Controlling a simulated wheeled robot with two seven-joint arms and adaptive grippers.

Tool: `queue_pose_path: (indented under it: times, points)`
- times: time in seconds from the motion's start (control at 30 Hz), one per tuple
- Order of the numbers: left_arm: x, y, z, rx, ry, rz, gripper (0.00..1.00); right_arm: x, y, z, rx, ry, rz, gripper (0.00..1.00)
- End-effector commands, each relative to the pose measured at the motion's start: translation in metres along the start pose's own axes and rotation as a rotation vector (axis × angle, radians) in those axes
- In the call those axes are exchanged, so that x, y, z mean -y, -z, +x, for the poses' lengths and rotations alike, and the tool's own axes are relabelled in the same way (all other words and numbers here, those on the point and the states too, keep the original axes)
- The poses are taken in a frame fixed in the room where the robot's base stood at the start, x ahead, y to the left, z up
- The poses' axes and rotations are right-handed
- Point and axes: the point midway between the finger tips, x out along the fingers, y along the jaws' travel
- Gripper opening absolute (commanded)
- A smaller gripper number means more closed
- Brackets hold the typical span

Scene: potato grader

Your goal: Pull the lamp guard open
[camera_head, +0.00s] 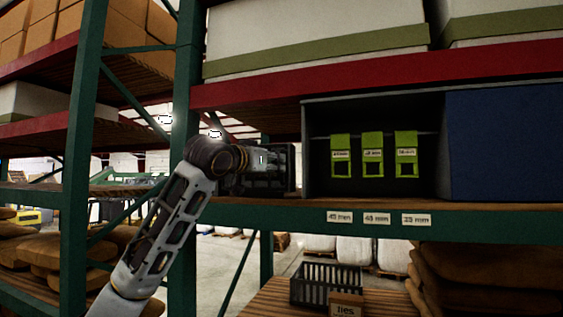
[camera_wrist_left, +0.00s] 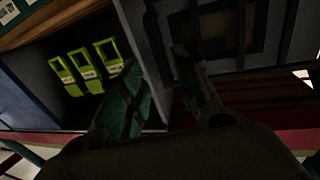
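What appears to be the lamp guard is a dark framed panel (camera_head: 291,168) at the left side of the dark cabinet in the head view. In the left wrist view the dark frame (camera_wrist_left: 275,35) fills the upper middle and right. My left gripper (camera_head: 268,163) is in front of this panel and hides much of it. In the left wrist view the gripper (camera_wrist_left: 160,62) has its two fingers apart, with a panel edge between or behind them. I cannot tell whether a finger touches it. My right gripper is not in view.
The open cabinet (camera_head: 318,188) holds three green tags (camera_head: 373,155) on a rail. A blue panel (camera_head: 505,142) is at its right. Green rack posts (camera_head: 187,160) stand close to my left arm. A dark crate (camera_head: 325,284) sits below on slats.

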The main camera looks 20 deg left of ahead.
Motion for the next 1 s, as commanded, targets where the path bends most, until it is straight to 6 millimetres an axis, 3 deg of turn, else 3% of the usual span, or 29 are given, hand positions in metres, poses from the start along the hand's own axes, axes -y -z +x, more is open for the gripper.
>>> queue_pose_path:
  times: [0.43, 0.9, 1.0]
  points:
    - [0.000, 0.001, 0.048, 0.002, 0.000, -0.001, 0.32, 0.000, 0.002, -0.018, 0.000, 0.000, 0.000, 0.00]
    - [0.000, 0.000, 0.056, 0.001, -0.001, 0.000, 0.32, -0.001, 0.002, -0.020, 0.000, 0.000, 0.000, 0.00]
    - [0.000, 0.000, 0.056, 0.001, -0.001, 0.000, 0.22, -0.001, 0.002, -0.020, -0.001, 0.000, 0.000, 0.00]
